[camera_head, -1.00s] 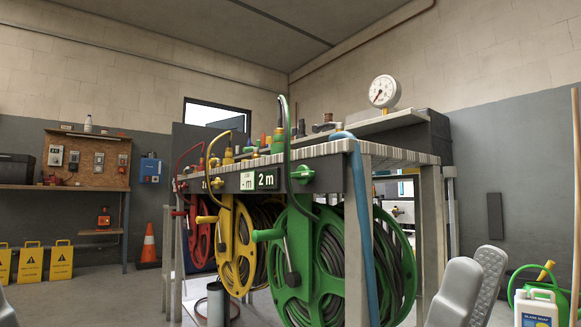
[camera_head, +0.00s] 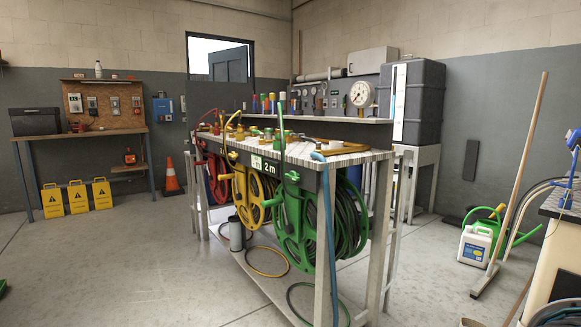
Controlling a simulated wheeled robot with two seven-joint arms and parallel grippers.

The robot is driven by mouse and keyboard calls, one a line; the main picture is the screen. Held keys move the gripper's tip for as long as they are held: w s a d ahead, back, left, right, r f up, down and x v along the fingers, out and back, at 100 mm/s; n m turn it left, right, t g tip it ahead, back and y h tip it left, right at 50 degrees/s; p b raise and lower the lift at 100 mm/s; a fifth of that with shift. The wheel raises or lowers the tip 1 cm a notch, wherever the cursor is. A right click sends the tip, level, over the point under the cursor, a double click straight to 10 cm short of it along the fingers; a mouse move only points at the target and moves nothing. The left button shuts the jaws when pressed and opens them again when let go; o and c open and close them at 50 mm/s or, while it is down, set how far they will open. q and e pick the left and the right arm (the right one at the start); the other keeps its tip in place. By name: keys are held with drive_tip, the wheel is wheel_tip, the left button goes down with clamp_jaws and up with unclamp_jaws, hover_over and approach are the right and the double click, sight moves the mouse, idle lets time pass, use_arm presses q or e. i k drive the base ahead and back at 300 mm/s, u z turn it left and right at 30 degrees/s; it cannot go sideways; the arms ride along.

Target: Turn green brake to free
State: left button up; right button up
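The green hose reel (camera_head: 291,228) hangs at the near end of a long rack (camera_head: 326,285), under its slatted top. A small green brake knob (camera_head: 292,177) sits on the rack's front edge above the reel, beside the "2 m" sign (camera_head: 270,168). The knob is too small here to tell its setting. A green hose (camera_head: 281,130) rises past it above the top. The yellow reel (camera_head: 250,195) hangs behind the green one, and the red reel (camera_head: 216,182) is farthest. Neither of my grippers is in view.
A blue hose (camera_head: 329,240) hangs down the rack's near leg. Open concrete floor (camera_head: 150,275) lies in front and to the left. A white jug (camera_head: 475,246), a leaning broom (camera_head: 513,190) and a bench (camera_head: 556,245) stand at the right. An orange cone (camera_head: 171,177) stands at the back left.

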sight(293, 177)
drive_tip(key=z, duration=0.55)
drive_tip(key=k, duration=1.25)
drive_tip(key=u, duration=0.35)
drive_tip(key=i, duration=1.05)
drive_tip(key=z, duration=0.35)
drive_tip(key=i, duration=0.85)
drive_tip(key=z, duration=0.9)
